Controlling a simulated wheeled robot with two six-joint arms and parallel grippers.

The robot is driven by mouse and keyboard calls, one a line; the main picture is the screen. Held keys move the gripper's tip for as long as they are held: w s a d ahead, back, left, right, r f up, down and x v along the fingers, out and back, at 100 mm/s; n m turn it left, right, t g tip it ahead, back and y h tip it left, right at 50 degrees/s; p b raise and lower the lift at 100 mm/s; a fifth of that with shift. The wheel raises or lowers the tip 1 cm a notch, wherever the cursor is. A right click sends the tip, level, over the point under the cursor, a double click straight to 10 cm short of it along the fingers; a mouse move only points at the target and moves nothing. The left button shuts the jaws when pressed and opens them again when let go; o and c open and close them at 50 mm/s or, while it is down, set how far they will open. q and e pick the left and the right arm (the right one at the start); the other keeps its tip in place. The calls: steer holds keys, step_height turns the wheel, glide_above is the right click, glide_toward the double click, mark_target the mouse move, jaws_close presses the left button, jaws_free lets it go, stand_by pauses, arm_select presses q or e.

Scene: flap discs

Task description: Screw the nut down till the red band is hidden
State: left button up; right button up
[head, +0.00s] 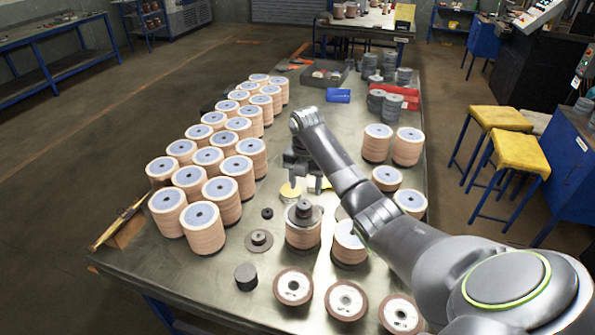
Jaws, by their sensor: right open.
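A stack of tan flap discs (303,236) stands near the middle front of the table. A wide dark flange lies on top of it, and a small dark cylindrical nut (304,207) sits at its centre. I cannot make out a red band. My right gripper (305,187) is open, fingers pointing down, and shows just beyond the nut in the head view. It is apart from the nut, with nothing seen between its fingers. My left gripper is out of view.
Tall disc stacks (204,228) fill the left of the steel table (190,283). More stacks (377,143) stand at the right. Loose brown-rimmed discs (293,286) lie along the front. A dark flange (259,241) and a dark cylinder (246,276) lie left of the nut's stack.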

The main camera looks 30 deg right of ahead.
mark_target(304, 205)
steer(key=shift+w+d+r+n+b, duration=0.1)
steer(key=shift+w+d+n+b, duration=0.05)
steer(key=shift+w+n+b, duration=0.25)
step_height(304, 205, down, 2)
steer(key=shift+b, duration=0.85)
step_height(304, 205, down, 2)
steer(key=shift+b, duration=1.05)
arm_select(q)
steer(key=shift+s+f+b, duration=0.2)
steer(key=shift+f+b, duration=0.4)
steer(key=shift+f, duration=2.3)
arm_select(e)
steer(key=shift+f, duration=1.95)
steer(key=shift+r+n+p, duration=0.1)
steer(key=shift+n+p, duration=0.3)
steer(key=shift+n, duration=0.4)
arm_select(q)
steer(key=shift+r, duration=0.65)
arm_select(e)
steer(key=n, duration=0.2)
steer(key=shift+n, duration=0.4)
steer(key=shift+c, duration=0.4)
